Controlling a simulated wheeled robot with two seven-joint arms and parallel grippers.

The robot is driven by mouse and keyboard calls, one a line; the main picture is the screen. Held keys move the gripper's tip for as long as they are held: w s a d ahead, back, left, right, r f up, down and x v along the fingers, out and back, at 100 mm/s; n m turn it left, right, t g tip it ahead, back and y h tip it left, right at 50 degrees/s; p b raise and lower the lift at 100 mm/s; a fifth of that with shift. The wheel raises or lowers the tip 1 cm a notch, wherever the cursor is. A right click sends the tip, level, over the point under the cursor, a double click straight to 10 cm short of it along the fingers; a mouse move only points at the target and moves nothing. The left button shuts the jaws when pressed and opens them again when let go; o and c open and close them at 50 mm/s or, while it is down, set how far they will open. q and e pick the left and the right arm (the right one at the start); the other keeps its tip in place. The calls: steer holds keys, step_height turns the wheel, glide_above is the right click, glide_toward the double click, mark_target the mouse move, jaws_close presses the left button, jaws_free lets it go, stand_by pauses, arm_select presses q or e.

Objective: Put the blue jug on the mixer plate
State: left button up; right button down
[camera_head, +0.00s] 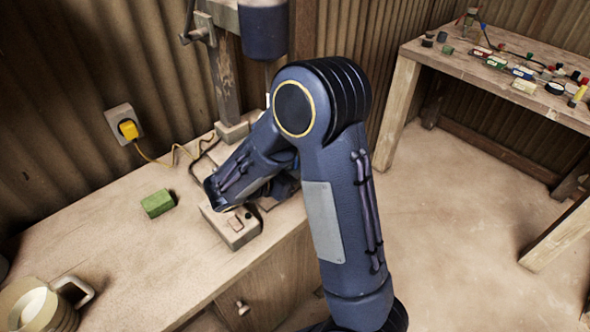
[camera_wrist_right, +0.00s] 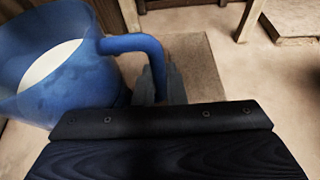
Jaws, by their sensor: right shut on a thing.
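The blue jug (camera_wrist_right: 60,75) shows in the right wrist view at the left, with white contents inside. My right gripper (camera_wrist_right: 160,85) is shut on its handle (camera_wrist_right: 138,44). In the head view my right arm covers the jug and my right gripper. The mixer has an upright post (camera_head: 224,80), a dark blue head (camera_head: 263,30) and a base with a switch box (camera_head: 234,228). The mixer plate is hidden behind my arm, so I cannot tell whether the jug touches it. My left gripper is in neither view.
A cream jug (camera_head: 38,306) stands at the bench's front left. A green block (camera_head: 157,203) lies on the wooden bench (camera_head: 128,255). A yellow plug (camera_head: 129,129) has a cable toward the mixer. A second table (camera_head: 455,62) with small items stands back right.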

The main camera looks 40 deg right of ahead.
steer(key=c, duration=1.5)
jaws_free()
steer(key=shift+f, duration=0.1)
steer(key=shift+a+r, duration=0.15)
steer(key=shift+r, duration=0.05)
steer(key=v, duration=1.1)
steer(key=s+d+f+m+g+y, duration=0.25)
steer(key=s+m+y, duration=0.55)
steer(key=s, duration=0.4)
steer(key=s+a+r+m+t+y, duration=0.3)
steer(key=s+a+m+t+y, duration=0.2)
steer(key=m+y, duration=0.4)
steer(key=a+m+t, duration=0.1)
steer(key=m+t, duration=0.1)
steer(key=m, duration=0.1)
steer(key=shift+s+a+r+m, duration=0.3)
steer(key=shift+s+a+r, duration=0.05)
steer(key=shift+s+a, duration=0.05)
